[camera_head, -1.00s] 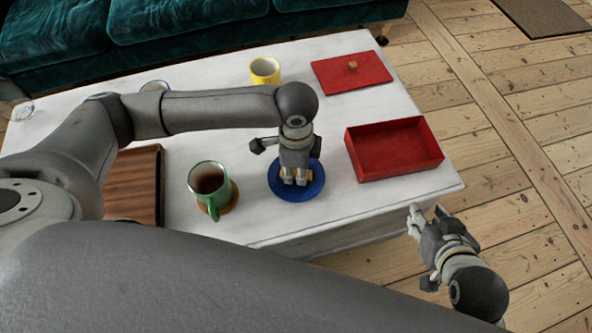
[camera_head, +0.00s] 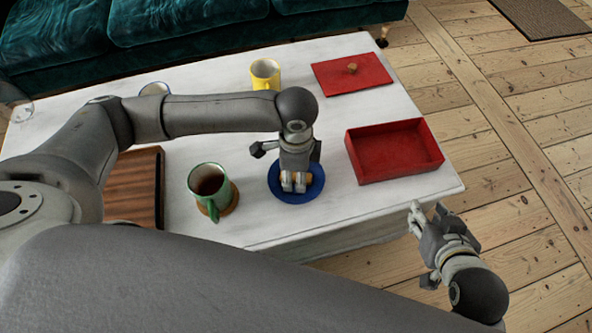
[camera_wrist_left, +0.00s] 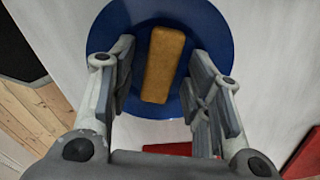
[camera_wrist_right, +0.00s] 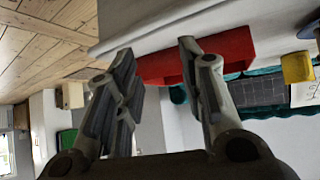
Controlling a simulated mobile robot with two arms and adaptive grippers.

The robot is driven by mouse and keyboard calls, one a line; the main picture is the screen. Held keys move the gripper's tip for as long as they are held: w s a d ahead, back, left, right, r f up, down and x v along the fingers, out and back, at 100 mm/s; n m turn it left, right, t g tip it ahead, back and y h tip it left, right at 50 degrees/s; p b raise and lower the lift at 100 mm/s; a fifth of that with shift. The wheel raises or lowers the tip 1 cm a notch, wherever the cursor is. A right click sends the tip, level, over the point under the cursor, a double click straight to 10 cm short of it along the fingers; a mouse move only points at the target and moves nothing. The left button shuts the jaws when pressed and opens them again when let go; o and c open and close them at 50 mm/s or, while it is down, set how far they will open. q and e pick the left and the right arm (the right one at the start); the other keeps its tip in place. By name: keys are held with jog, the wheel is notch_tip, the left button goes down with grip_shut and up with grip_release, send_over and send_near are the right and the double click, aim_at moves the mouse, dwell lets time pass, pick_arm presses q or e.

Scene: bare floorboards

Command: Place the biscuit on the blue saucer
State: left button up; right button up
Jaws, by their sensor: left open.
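The biscuit (camera_wrist_left: 161,66) is a golden-brown bar lying on the blue saucer (camera_wrist_left: 211,32) in the left wrist view. The saucer (camera_head: 275,187) stands near the table's front edge in the head view, partly covered by my left gripper (camera_head: 294,186). That gripper is open, pointing down over the saucer, with one finger on each side of the biscuit and visible gaps between them. In the head view the biscuit is mostly hidden by the fingers. My right gripper (camera_head: 425,212) is open and empty beyond the table's front right edge; its fingers show apart in the right wrist view (camera_wrist_right: 152,65).
A green mug (camera_head: 205,183) of dark drink stands left of the saucer. An open red box (camera_head: 392,150) stands to the right, its red lid (camera_head: 351,77) behind. A yellow mug (camera_head: 265,74) is at the back. A wooden board (camera_head: 137,185) lies left.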

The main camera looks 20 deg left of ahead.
jog(key=shift+w, duration=0.15)
pick_arm(q)
jog(key=shift+r, duration=0.4)
notch_tip(320, 180, up, 4)
jog(key=shift+p, duration=0.95)
notch_tip(320, 180, up, 3)
jog(key=shift+w+r+p, duration=0.1)
jog(key=shift+r+p, duration=0.1)
jog(key=shift+p, duration=0.55)
jog(key=shift+r+p, duration=0.6)
jog(key=shift+r, duration=1.4)
pick_arm(e)
jog(key=s+d+f+g, duration=0.1)
jog(key=s+g, duration=0.2)
jog(key=s, duration=0.2)
jog(key=s+d+f+g+h, duration=0.1)
jog(key=s+d+f+g, duration=0.1)
jog(key=s, duration=0.3)
jog(key=shift+f+g, duration=0.25)
jog(key=shift+g, duration=0.25)
jog(key=shift+s+d, duration=0.1)
